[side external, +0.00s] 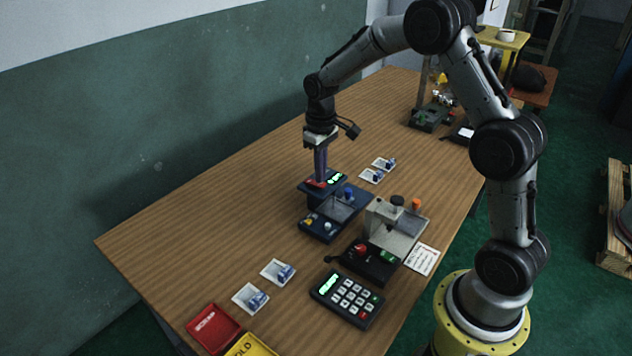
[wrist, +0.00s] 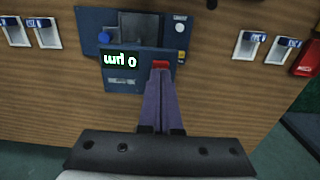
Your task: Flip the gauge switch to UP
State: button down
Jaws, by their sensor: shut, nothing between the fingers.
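The dark blue gauge (side external: 333,211) stands mid-table in the side external view, with a green-lit display (side external: 336,178), a blue knob (side external: 348,191) and small controls on its front. It also shows in the wrist view (wrist: 93,22). A small red part (wrist: 160,64) lies on its panel beside the display, at my fingertips; I cannot tell for sure that it is the switch, nor its position. My gripper (side external: 320,183) points down over that end of the gauge, shut and empty. Its purple fingers (wrist: 160,72) partly cover the panel; contact is unclear.
A grey and black device (side external: 395,230) with an orange knob stands close to the gauge. A keypad (side external: 347,298), a red tray (side external: 213,329) and a yellow tray (side external: 250,346) are at the near end. Small white trays (side external: 278,272) flank the gauge. Left of the gauge is bare wood.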

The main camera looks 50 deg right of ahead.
jog(key=shift+f, duration=0.7)
dwell(0.4)
jog(key=shift+r, duration=3.55)
